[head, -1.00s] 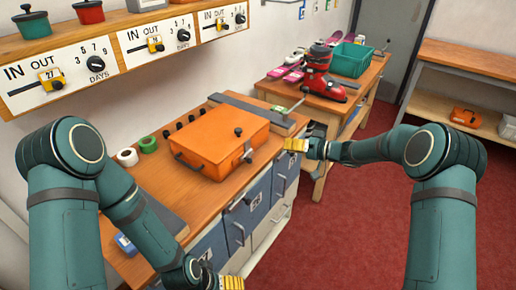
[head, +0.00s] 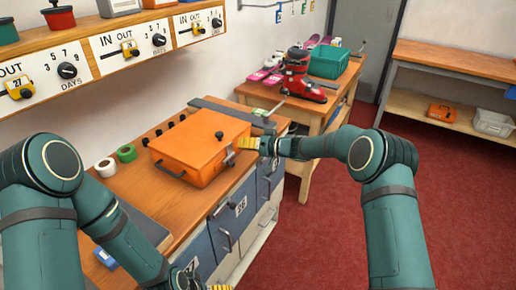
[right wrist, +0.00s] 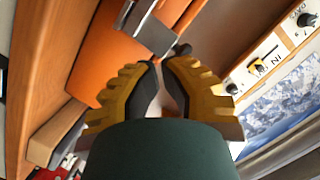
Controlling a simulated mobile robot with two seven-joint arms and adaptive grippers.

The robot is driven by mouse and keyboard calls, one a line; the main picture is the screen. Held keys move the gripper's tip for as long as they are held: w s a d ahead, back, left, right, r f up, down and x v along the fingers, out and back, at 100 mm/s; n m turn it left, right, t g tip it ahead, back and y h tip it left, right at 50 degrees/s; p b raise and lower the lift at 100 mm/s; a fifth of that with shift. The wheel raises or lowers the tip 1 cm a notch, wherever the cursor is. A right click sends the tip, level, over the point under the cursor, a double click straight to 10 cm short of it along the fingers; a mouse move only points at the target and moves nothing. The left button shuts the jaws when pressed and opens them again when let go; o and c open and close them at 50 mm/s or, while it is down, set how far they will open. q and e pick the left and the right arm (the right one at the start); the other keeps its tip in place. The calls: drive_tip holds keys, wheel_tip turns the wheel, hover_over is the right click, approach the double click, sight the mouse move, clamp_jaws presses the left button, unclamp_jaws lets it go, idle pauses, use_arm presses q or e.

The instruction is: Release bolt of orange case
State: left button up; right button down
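The orange case (head: 197,150) lies closed on the wooden bench, with a dark handle on its front and a black knob (head: 219,135) on its lid. My right gripper (head: 240,144) is at the case's right end and partly hides the fittings there. In the right wrist view its yellow fingers (right wrist: 159,66) are a little apart with nothing seen between them. A grey metal piece (right wrist: 150,27) and a small dark knob (right wrist: 181,48) lie just beyond the tips, against the orange case (right wrist: 113,50). My left gripper (head: 219,287) is cut off at the bottom edge.
A white roll (head: 105,167) and a green roll (head: 127,153) stand left of the case. A grey bar (head: 225,110) lies behind it. Blue drawers (head: 225,222) are below the bench.

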drive_tip(key=shift+s+a+f+b, duration=0.25)
drive_tip(key=shift+s+a+f, duration=0.25)
drive_tip(key=shift+f, duration=0.25)
drive_tip(key=shift+s+a+f+b, duration=0.25)
drive_tip(key=shift+s+a+f, duration=0.15)
drive_tip(key=shift+s+f, duration=0.25)
drive_tip(key=shift+s+a+p, duration=0.3)
drive_tip(key=shift+s+a, duration=0.3)
drive_tip(key=shift+s, duration=0.2)
drive_tip(key=shift+s+a+p, duration=0.25)
drive_tip(key=shift+s+a, duration=0.35)
drive_tip(key=shift+s, duration=0.2)
